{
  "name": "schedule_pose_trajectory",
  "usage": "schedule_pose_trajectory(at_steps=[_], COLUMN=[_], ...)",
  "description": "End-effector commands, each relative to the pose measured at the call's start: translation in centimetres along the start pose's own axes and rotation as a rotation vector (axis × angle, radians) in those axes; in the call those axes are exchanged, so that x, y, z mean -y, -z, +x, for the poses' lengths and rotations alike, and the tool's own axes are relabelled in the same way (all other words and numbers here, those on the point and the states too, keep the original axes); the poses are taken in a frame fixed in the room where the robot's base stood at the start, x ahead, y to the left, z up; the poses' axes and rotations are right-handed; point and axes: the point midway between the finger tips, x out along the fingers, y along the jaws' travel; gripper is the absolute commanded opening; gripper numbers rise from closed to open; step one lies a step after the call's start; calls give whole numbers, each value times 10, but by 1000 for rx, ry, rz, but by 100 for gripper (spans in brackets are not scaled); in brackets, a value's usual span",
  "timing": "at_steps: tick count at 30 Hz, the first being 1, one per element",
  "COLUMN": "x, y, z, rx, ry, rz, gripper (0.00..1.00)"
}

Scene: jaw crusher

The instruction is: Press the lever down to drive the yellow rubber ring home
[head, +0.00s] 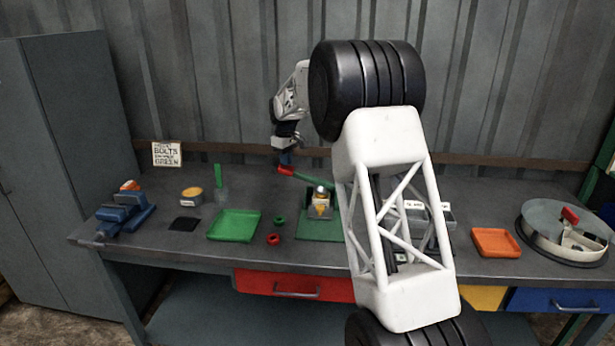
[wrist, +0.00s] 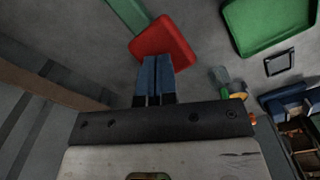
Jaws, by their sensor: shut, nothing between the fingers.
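The lever is a green bar (head: 312,179) with a red grip (head: 286,171) at its left end. It runs right to a small press on a green base plate (head: 318,230), partly behind my arm. A yellow piece (head: 320,211) shows in the press; I cannot tell how far it is seated. My gripper (head: 286,163) is shut and empty, pointing down at the red grip. In the wrist view, the blue fingertips (wrist: 157,60) overlap the near edge of the red grip (wrist: 163,40); I cannot tell whether they touch it.
Left of the press lie a green ring (head: 280,220), a red ring (head: 273,239), a green tray (head: 234,225), a yellow-topped tin (head: 191,195) and a blue vise (head: 125,212). An orange tray (head: 495,242) and a round metal tray (head: 565,255) are at the right. A corrugated wall stands behind.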

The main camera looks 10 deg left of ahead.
Motion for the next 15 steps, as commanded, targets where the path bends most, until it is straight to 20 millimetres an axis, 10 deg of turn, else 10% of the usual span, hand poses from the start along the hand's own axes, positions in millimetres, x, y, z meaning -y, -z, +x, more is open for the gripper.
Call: schedule_pose_trajectory(at_steps=[15], x=[0], y=[0], z=[12], rx=[1], ry=[0], rz=[0], gripper=[0])
